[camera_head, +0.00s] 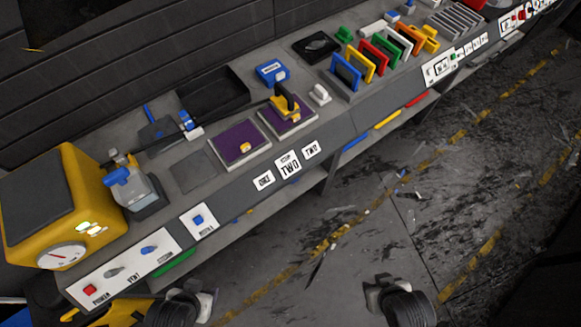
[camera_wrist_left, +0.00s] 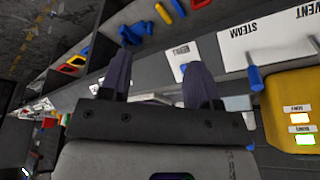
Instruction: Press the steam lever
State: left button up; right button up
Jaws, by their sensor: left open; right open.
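The steam lever is a small blue lever (camera_head: 149,250) on the white control panel (camera_head: 122,268) at the lower left of the head view. In the left wrist view the blue lever (camera_wrist_left: 255,78) shows upside down beside the STEAM label, right of my fingers. My left gripper (camera_head: 197,297) is in front of the bench, right of the panel and apart from the lever. Its two dark fingers (camera_wrist_left: 160,78) are spread with nothing held. My right gripper (camera_head: 384,287) is over the floor, well away from the panel, open and empty.
A yellow machine (camera_head: 65,195) with a dial stands behind the panel. The panel also has a red power button (camera_head: 90,289) and a grey vent lever (camera_head: 114,272). A blue refill button (camera_head: 198,220) is to the right.

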pick_arm(q)
jog(key=shift+c, duration=0.4)
